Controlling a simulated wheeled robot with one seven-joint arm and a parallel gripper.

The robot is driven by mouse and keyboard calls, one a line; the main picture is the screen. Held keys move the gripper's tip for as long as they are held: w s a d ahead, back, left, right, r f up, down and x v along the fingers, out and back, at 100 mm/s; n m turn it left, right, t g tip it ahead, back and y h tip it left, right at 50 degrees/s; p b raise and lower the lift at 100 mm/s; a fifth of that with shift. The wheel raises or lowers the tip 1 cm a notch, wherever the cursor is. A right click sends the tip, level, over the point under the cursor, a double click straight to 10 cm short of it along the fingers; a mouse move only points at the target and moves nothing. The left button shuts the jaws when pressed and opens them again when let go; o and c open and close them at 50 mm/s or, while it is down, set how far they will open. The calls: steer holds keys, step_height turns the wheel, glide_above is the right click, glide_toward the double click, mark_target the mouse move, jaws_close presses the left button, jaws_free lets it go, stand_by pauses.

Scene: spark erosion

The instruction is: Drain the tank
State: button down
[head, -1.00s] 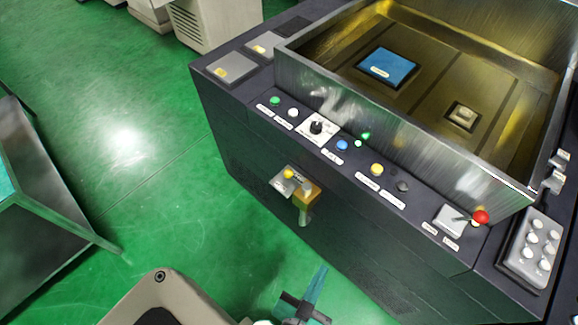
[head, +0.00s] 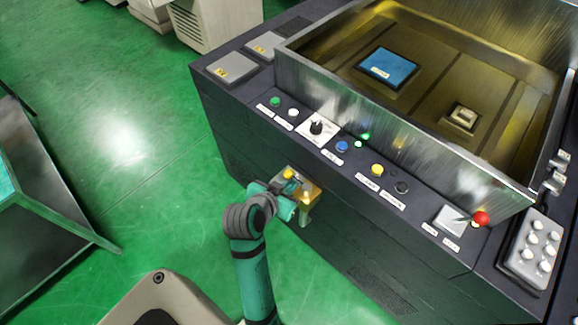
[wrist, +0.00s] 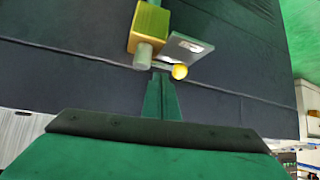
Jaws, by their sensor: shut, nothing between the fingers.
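The tank (head: 420,132) is an open steel basin on top of the dark machine, with amber liquid inside. Low on the machine's front is a brass drain valve (head: 308,195), with a lever ending in a yellow knob (head: 289,173) and a spout below. In the wrist view, the brass valve block (wrist: 147,27) is at the top, and the lever with its yellow knob (wrist: 180,72) points right across it. My gripper (wrist: 162,80) is shut and empty, its tips close beside the lever; contact cannot be told. In the head view, my gripper (head: 285,196) partly covers the valve.
A small plate (wrist: 189,46) sits behind the lever. A control panel (head: 330,150) with buttons and a dial runs above the valve. A grey bench (head: 50,200) stands left; green floor between is clear.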

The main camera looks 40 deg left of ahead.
steer(key=s+a+r, duration=0.1)
steer(key=a+r, duration=0.3)
steer(key=shift+a+r+m+h, duration=0.25)
steer(key=shift+r+m+h, duration=0.05)
steer(key=shift+r+m, duration=0.1)
steer(key=shift+f, duration=0.1)
steer(key=x, duration=1)
steer(key=shift+s+f, duration=0.15)
steer(key=shift+s, duration=0.1)
